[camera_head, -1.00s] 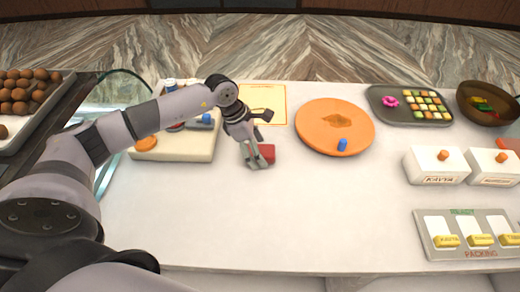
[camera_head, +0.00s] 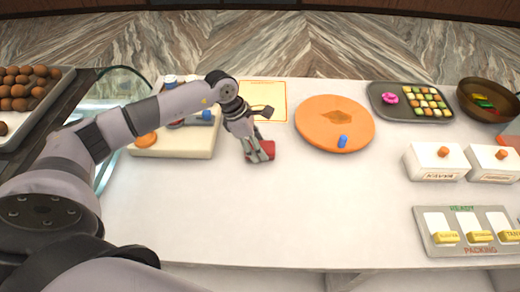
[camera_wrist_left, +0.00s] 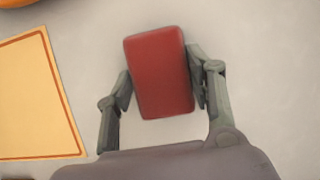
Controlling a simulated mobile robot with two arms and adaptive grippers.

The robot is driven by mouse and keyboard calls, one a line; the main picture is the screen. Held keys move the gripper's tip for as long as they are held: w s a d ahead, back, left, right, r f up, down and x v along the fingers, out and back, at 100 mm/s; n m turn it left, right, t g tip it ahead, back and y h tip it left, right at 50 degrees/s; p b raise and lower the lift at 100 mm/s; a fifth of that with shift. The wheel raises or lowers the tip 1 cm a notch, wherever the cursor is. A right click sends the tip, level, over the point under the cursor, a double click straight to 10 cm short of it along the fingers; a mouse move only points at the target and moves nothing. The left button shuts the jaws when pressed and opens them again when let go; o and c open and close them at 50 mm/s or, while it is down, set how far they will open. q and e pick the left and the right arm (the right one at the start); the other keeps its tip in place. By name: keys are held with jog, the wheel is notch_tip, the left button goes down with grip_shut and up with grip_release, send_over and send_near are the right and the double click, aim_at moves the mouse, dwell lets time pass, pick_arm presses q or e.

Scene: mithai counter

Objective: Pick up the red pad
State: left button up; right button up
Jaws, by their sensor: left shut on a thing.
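The red pad (camera_head: 266,146) is a small red block at the middle-left of the white counter. My left gripper (camera_head: 259,153) is shut on it, with a finger against each side. In the left wrist view the red pad (camera_wrist_left: 160,72) shows as a rounded red rectangle between the two grey fingers of my left gripper (camera_wrist_left: 162,88). I cannot tell whether the pad is lifted or still touches the counter. My right gripper is not in view.
An orange round board (camera_head: 310,110) with a blue piece (camera_head: 342,141) lies to the right. A yellow sheet (camera_head: 268,93) lies behind the gripper, and a cream tray (camera_head: 180,147) stands to the left. The counter's front middle is clear.

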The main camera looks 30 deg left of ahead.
pick_arm(q)
jog(key=shift+w+r, duration=0.1)
jog(key=shift+r, duration=0.4)
notch_tip(320, 180, up, 19)
jog(key=b, duration=0.5)
jog(key=o, duration=0.6)
jog(key=c, duration=0.5)
